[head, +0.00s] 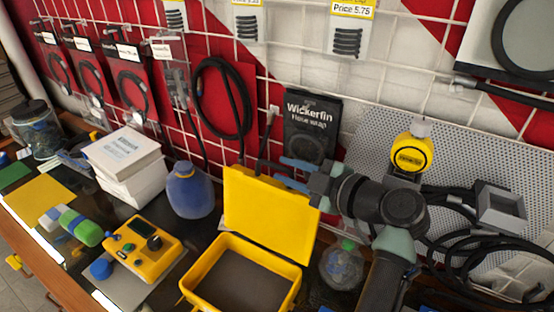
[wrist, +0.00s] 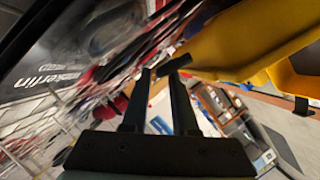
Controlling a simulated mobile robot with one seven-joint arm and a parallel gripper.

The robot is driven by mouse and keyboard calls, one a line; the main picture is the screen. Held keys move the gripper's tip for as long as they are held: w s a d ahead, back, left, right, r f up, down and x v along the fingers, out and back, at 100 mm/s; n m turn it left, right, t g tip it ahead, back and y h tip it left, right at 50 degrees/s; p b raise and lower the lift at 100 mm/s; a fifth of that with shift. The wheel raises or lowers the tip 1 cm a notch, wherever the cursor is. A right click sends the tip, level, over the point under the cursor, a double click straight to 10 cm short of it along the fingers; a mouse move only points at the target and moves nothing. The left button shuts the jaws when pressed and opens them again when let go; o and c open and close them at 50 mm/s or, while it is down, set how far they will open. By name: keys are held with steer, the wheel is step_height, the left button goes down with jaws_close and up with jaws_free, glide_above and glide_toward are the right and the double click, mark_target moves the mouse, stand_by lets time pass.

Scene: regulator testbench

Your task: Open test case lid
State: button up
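The yellow test case (head: 188,290) stands on the bench with its dark inside showing. Its lid (head: 262,217) is swung up and stands nearly upright at the back of the case. My gripper (head: 264,172) is at the lid's top edge, reaching in from the right. In the wrist view, the two black fingers (wrist: 160,76) are apart with a gap between them, and the yellow lid (wrist: 235,42) lies just beyond and to the right of them. Nothing is clearly held. I cannot tell whether a finger touches the lid.
A blue bottle (head: 191,192) stands left of the case, with a yellow meter (head: 143,248) in front of it. A clear bottle with a green cap (head: 342,266) stands to the right, under my arm. Black cables (head: 465,245) lie at the right. A wire-grid wall with hanging packs is close behind.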

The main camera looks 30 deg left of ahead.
mark_target(283, 169)
steer(key=shift+p+x, duration=0.35)
steer(key=shift+x, duration=1.4)
jaws_close()
